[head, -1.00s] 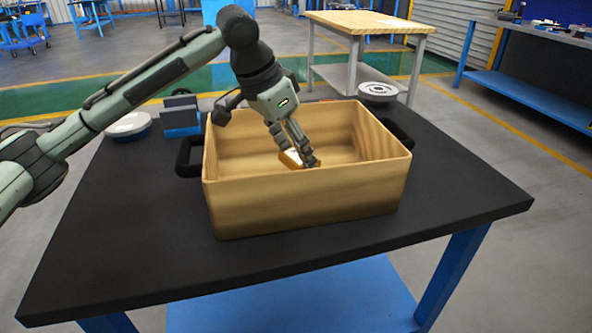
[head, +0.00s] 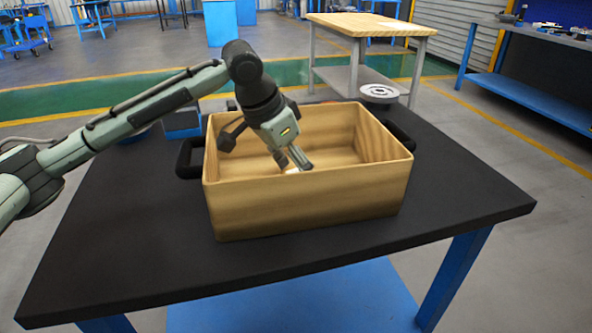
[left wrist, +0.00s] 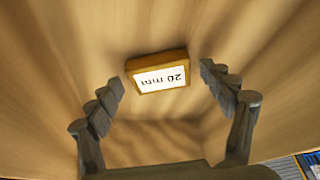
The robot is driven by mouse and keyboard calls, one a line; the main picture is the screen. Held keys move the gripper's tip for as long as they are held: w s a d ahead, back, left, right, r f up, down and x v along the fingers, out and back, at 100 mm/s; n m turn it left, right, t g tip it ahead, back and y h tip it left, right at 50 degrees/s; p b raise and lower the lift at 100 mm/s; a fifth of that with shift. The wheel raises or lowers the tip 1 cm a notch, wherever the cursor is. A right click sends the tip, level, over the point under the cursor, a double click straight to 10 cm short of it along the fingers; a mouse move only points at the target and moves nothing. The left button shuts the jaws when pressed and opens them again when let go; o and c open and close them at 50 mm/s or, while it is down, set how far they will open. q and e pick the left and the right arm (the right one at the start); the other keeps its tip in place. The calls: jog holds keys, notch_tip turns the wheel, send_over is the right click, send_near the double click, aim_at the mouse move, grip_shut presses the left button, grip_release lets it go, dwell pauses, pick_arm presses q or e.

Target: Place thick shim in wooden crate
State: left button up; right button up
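The shim is an orange-yellow block with a white "20 mm" label, seen in the left wrist view (left wrist: 157,73) inside the wooden crate (head: 310,205). In the head view only a pale bit of it shows past the fingers, above the crate's front wall. My left gripper (head: 294,160) reaches down into the crate. In the left wrist view its fingers (left wrist: 163,84) are spread, one on each side of the shim, with gaps between. The shim appears to lie on the crate floor, though its underside is hidden. My right gripper is not in view.
The crate has dark side handles (head: 189,158) and stands on a black-topped table (head: 130,240). A grey flanged disc (head: 379,92) lies behind it on the right. A blue block (head: 182,122) is behind left, partly covered by my arm. The table's front is clear.

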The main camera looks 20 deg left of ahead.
pick_arm(q)
jog(key=shift+r, duration=0.4)
jog(key=v, duration=1.1)
jog(key=shift+s+a+r+p, duration=0.15)
jog(key=shift+a+p, duration=0.05)
jog(key=shift+p, duration=0.25)
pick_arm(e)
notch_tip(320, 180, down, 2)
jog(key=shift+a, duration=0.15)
pick_arm(q)
jog(key=shift+d, duration=0.1)
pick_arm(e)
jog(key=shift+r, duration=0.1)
